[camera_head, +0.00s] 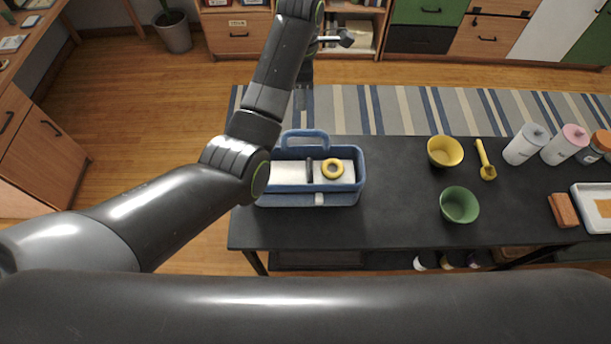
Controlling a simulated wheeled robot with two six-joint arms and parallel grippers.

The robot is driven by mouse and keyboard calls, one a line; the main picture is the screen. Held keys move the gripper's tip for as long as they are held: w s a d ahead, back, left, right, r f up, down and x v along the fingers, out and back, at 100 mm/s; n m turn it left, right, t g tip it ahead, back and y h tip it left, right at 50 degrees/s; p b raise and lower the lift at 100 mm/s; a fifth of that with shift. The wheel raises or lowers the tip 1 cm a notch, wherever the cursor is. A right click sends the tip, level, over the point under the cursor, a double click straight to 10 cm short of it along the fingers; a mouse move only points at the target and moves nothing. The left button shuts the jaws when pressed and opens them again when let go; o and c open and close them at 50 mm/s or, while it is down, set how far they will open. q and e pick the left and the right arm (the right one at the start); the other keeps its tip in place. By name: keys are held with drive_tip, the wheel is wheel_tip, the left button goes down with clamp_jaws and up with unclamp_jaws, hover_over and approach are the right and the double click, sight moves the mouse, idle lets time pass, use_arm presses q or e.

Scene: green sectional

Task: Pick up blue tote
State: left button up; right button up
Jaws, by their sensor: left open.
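The blue tote (351,198) stands upright at the left end of the black table. Its raised handle is on the far side. A yellow ring (332,168) and a dark stick-like item (309,169) lie in it on something white. My left arm passes over the tote's left side and hides part of it. My left gripper (342,38) is beyond the tote, above the floor past the table's far edge, apart from the tote. It is open, small in the picture, and holds nothing visible. My right gripper is not in view.
The black table (395,205) also bears a yellow bowl (445,152), a green bowl (459,205), a yellow scoop (485,160), several bottles and a white tray (583,190) at right. Table space right of the tote is clear. A striped rug (405,110) lies beyond.

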use_arm(q)
drive_tip(key=b, duration=0.7)
hover_over(305, 130)
drive_tip(key=f, duration=0.7)
drive_tip(key=shift+a+f, duration=0.2)
drive_tip(key=shift+a, duration=0.2)
drive_tip(key=shift+s+f+p, duration=0.1)
drive_tip(key=shift+f+p, duration=0.25)
drive_tip(key=shift+p, duration=0.3)
wheel_tip(305, 130, down, 4)
drive_tip(key=shift+r+p, duration=0.1)
drive_tip(key=shift+p, duration=0.25)
drive_tip(key=f, duration=0.1)
drive_tip(key=f+p, duration=0.1)
drive_tip(key=f, duration=0.2)
drive_tip(key=shift+d+f, duration=0.2)
drive_tip(key=shift+d, duration=0.2)
drive_tip(key=shift+f, duration=0.4)
drive_tip(key=shift+r, duration=0.1)
clamp_jaws()
